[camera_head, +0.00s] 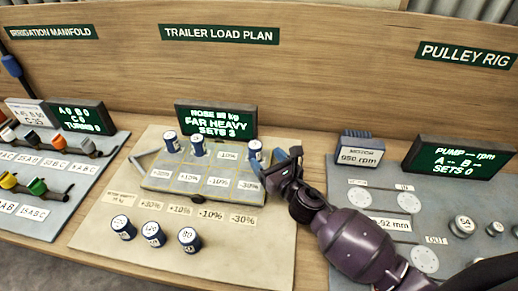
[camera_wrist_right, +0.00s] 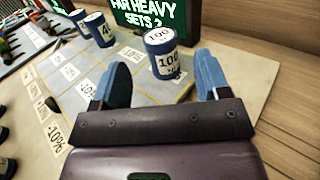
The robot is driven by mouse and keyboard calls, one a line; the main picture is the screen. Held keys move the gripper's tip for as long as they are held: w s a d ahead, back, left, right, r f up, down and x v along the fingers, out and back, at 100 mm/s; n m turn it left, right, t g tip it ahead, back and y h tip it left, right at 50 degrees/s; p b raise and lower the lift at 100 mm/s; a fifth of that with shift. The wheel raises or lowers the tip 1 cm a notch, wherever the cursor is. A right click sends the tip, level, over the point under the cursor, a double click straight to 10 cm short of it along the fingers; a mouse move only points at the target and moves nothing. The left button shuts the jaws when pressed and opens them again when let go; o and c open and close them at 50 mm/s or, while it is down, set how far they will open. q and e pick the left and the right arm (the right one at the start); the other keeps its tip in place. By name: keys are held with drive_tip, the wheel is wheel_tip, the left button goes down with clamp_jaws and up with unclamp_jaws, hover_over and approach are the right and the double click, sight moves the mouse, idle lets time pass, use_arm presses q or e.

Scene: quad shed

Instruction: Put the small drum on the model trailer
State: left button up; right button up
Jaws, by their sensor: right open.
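The model trailer (camera_head: 185,185) is a grey, gridded bed with percentage labels on a beige board. Three blue drums with white tops stand on its back part: one at the back left (camera_head: 170,139), one beside it (camera_head: 198,146) and one marked 100 at the right (camera_head: 255,151). Three more drums (camera_head: 123,227) (camera_head: 153,234) (camera_head: 189,239) stand on the board in front. I cannot tell which is the small drum. My right gripper (camera_head: 274,168) is open at the trailer's right end. In the wrist view the 100 drum (camera_wrist_right: 162,56) stands upright just beyond and between its blue fingers.
A green display (camera_head: 215,121) stands behind the trailer. Percentage cards (camera_head: 180,210) lie in front of it. The pulley rig board (camera_head: 350,225) is at the right, partly behind my right arm. The irrigation manifold (camera_head: 40,150) is at the left. The board's front right is clear.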

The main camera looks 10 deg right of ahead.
drive_tip(key=shift+v, duration=2.6)
drive_tip(key=shift+s, duration=0.1)
